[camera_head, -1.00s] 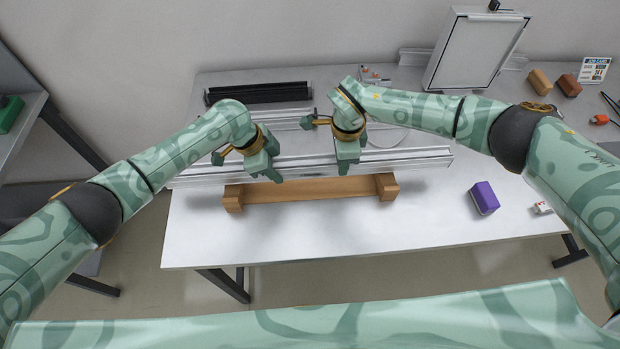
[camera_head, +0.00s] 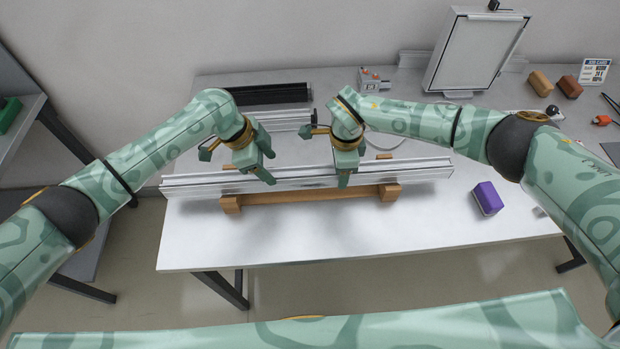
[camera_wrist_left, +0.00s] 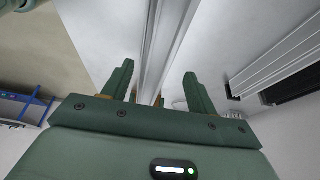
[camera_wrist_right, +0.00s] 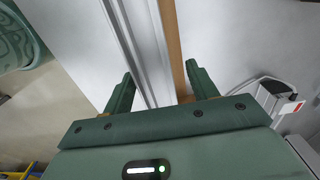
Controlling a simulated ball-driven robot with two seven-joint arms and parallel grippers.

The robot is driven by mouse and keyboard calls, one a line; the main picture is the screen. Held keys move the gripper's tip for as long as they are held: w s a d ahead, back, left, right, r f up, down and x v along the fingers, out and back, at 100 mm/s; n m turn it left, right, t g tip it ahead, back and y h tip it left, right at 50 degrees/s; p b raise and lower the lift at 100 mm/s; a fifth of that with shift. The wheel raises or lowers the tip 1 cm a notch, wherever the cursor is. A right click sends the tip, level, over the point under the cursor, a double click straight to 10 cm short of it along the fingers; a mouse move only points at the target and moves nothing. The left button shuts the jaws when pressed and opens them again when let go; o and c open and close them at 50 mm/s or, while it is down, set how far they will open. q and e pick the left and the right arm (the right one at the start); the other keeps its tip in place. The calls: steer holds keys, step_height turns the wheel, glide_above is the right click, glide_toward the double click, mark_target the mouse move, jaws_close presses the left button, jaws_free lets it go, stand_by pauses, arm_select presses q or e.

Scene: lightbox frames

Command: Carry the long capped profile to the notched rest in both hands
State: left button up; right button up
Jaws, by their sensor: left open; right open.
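The long capped profile (camera_head: 205,186) is a silvery ribbed bar lying left to right over the wooden notched rest (camera_head: 310,197). The rest's end blocks show at its front; I cannot tell whether the profile sits fully in the notches. My left gripper (camera_head: 267,166) is open, its fingers on either side of the profile, which also shows between them in the left wrist view (camera_wrist_left: 165,45). My right gripper (camera_head: 346,176) is open, with the profile between its fingers in the right wrist view (camera_wrist_right: 145,45). The rest's wood (camera_wrist_right: 174,45) runs alongside there.
A black ribbed bar (camera_head: 270,93) and another pale profile (camera_head: 285,121) lie behind. A lightbox panel (camera_head: 474,52) stands at the back right, near tan (camera_head: 540,83) and brown (camera_head: 569,87) blocks. A purple block (camera_head: 487,198) lies at the right. The table's front strip is clear.

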arm_select(q)
steer(key=v, duration=0.6)
steer(key=shift+r, duration=0.2)
arm_select(e)
steer(key=shift+s, duration=0.1)
arm_select(q)
steer(key=shift+a+r, duration=0.1)
steer(key=shift+r, duration=0.05)
arm_select(e)
steer(key=shift+r, duration=0.25)
step_height(320, 180, up, 12)
steer(key=shift+f, duration=0.15)
arm_select(q)
steer(key=shift+s, duration=0.1)
arm_select(e)
steer(key=shift+f, duration=0.1)
